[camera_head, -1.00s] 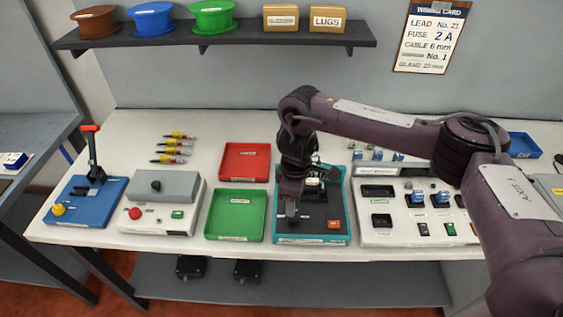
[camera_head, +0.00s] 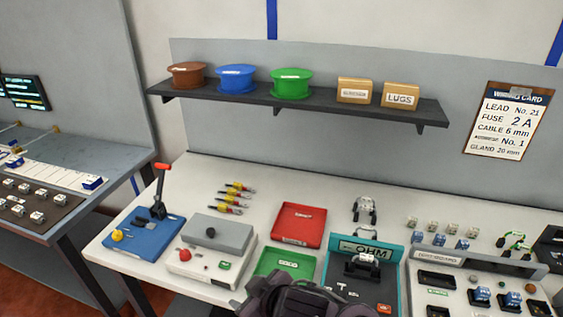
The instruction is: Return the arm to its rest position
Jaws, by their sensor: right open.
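My right arm (camera_head: 300,297) shows only as a dark purple part at the bottom middle edge, low in front of the bench. Its wrist and gripper end are mostly cut off by the frame, and the fingertips cannot be made out. I see nothing held in it. Behind it stands the teal OHM tester (camera_head: 393,270), partly covered along its front. My left gripper is not in view.
A green tray (camera_head: 285,262), red tray (camera_head: 300,224), grey press box (camera_head: 217,237) and blue lever base (camera_head: 146,236) stand left of the tester. A switch panel (camera_head: 462,262) is to the right. A shelf (camera_head: 300,103) hangs above.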

